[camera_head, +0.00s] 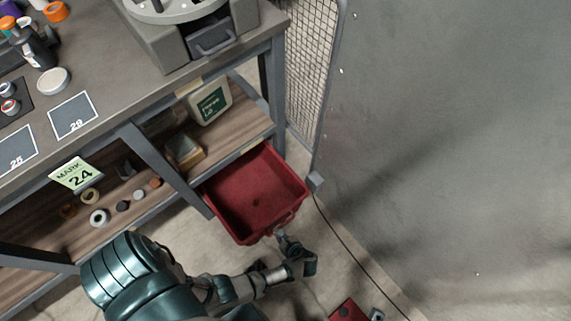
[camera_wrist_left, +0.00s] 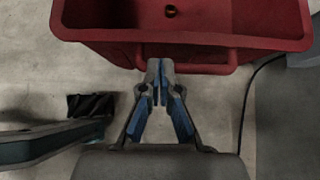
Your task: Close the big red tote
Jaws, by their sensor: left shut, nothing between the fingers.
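The big red tote (camera_head: 258,187) is an open-topped bin that sticks out from the lower shelf of the bench over the floor. Its inside looks nearly empty, with a small dark spot on the bottom. A handle bar (camera_wrist_left: 205,68) runs along its front wall in the left wrist view. My left gripper (camera_head: 282,236) is at the front of the tote, by the handle. In the left wrist view its fingers (camera_wrist_left: 160,76) are shut with nothing between them, and the tips overlap the handle; contact is unclear. My right gripper is not in view.
The shelf (camera_head: 236,132) holds a white container (camera_head: 210,103), tape rolls and small parts. A bench leg (camera_head: 165,170) stands left of the tote. A mesh panel (camera_head: 312,60) and grey wall (camera_head: 450,130) are right. A cable (camera_head: 345,238) and red object (camera_head: 350,310) lie low right.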

